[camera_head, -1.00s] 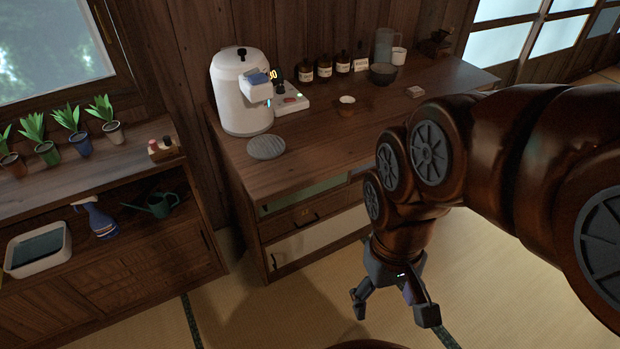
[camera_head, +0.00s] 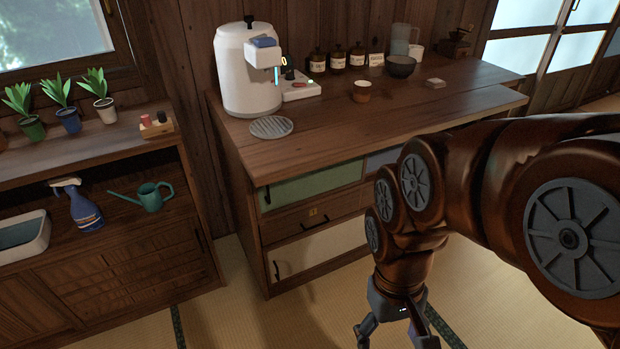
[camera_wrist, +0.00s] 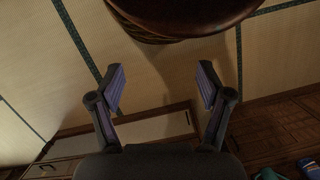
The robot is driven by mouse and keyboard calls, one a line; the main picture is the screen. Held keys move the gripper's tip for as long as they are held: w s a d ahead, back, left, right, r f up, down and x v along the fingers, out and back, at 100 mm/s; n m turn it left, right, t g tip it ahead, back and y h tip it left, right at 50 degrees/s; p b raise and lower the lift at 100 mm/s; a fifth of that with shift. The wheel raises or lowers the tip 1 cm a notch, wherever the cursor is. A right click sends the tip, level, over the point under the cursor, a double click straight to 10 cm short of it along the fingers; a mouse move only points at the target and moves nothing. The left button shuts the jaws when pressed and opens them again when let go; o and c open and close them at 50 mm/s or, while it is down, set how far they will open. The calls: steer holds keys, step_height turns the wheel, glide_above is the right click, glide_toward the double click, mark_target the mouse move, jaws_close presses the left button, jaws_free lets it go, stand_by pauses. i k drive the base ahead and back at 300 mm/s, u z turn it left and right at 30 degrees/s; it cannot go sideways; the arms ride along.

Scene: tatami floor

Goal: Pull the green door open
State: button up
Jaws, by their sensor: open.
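The green door (camera_head: 315,186) is a flat panel at the upper left of the wooden cabinet's front, under the countertop. It looks closed. Its small dark handle (camera_head: 266,195) is at its left edge. My gripper (camera_head: 396,338) is open and empty, low over the floor in front of the cabinet, below and to the right of the green door and apart from it. In the wrist view its two fingers (camera_wrist: 160,84) are spread with nothing between them. The green door cannot be made out in the wrist view.
Below the green door are a wooden drawer (camera_head: 312,217) and a cream panel (camera_head: 325,248) with a dark handle. The countertop holds a white machine (camera_head: 246,80) and a round grey grate (camera_head: 271,127). A low shelf (camera_head: 80,161) stands left. Tatami floor (camera_head: 245,315) is clear in front.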

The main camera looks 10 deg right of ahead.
mark_target(280, 196)
steer(key=k, duration=0.5)
steer(key=u, duration=1.65)
steer(key=i, duration=0.8)
steer(key=z, duration=0.5)
